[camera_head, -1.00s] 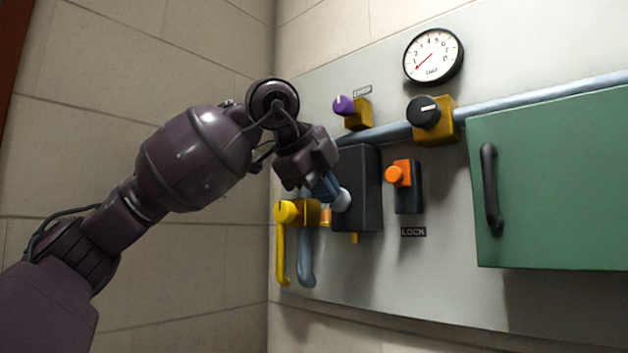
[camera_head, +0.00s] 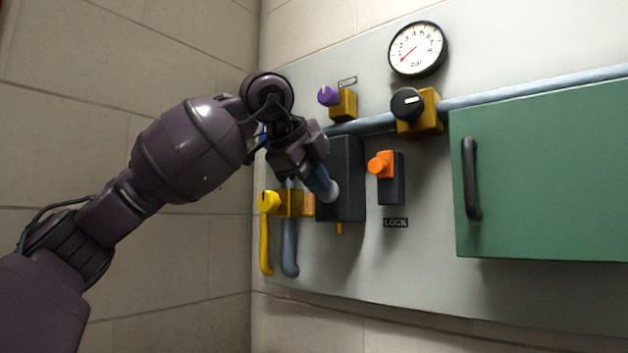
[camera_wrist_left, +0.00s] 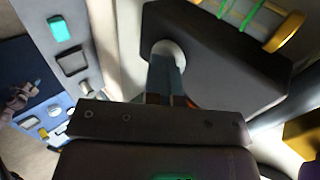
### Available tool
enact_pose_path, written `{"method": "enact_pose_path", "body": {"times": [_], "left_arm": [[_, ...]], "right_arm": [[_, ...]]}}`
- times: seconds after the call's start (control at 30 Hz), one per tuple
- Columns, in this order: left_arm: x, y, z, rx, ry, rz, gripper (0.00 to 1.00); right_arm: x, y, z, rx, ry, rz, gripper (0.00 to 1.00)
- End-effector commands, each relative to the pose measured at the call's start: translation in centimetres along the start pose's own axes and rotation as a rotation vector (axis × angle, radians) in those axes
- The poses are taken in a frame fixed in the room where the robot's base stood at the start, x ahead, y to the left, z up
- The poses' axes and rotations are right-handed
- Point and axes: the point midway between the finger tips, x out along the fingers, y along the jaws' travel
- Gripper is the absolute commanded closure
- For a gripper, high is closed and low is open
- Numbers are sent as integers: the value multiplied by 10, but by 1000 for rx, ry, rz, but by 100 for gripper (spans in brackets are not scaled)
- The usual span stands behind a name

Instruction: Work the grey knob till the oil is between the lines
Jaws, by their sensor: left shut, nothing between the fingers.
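The pale grey knob (camera_head: 334,190) sits on the front of a dark box (camera_head: 348,165) on the wall panel. It also shows in the left wrist view (camera_wrist_left: 167,50). My left gripper (camera_head: 325,187) is shut, with its bluish fingertips at the knob; in the left wrist view the fingers (camera_wrist_left: 166,68) end right at it, and I cannot tell whether they press on it. A tube with green rings and a yellow end (camera_wrist_left: 248,14) lies beside the box in the left wrist view. I cannot make out an oil level. My right gripper is not in view.
Close by are a yellow knob (camera_head: 268,201), an orange knob (camera_head: 380,164) above a LOCK label, a purple knob (camera_head: 328,96) and a black knob (camera_head: 407,102). A dial gauge (camera_head: 417,49) hangs above. A green door (camera_head: 550,175) with a dark handle is at right.

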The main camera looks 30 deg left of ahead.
Motion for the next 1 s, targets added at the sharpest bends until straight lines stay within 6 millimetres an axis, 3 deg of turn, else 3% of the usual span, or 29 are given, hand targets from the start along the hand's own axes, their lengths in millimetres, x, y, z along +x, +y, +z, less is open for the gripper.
{"method": "enact_pose_path", "body": {"times": [0.23, 0.7, 1.0], "left_arm": [[-17, -1, 0, -1, 0, -5, 100], [-97, 1, 0, -1, 1, -4, 100], [-111, 1, 0, 0, 0, -2, 100]], "right_arm": [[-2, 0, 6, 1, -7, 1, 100], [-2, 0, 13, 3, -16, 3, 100], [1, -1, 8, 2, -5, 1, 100]]}}
